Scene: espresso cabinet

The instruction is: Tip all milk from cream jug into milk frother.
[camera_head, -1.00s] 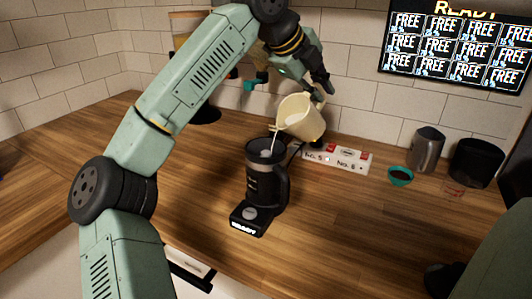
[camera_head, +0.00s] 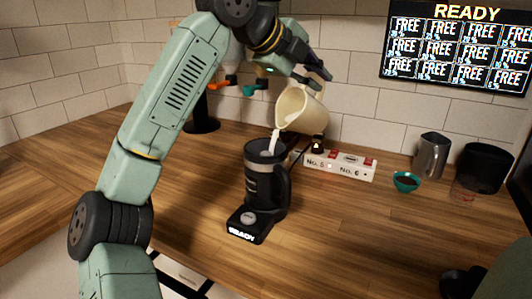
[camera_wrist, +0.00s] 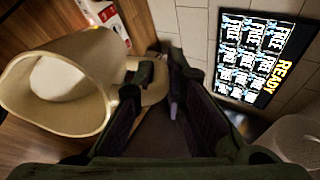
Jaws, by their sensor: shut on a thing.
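The cream jug (camera_head: 299,110) is tilted well over above the black milk frother (camera_head: 262,185), mouth toward the left. A white stream of milk runs from its lip into the frother's open top. My gripper (camera_head: 316,74) is shut on the jug's handle side at the upper right. The wrist view shows the jug (camera_wrist: 85,105) with white milk still inside. My gripper (camera_wrist: 158,85) is closed at the handle there. The frother stands upright on a base whose display reads READY. Its handle points right. The milk level in the frother is hard to tell.
A white socket strip (camera_head: 340,165) marked No. 5 and No. 6 lies behind the frother. A teal bowl (camera_head: 405,181), a metal pitcher (camera_head: 431,155) and a black container (camera_head: 483,167) stand at the right. The wooden counter (camera_head: 330,230) in front is clear.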

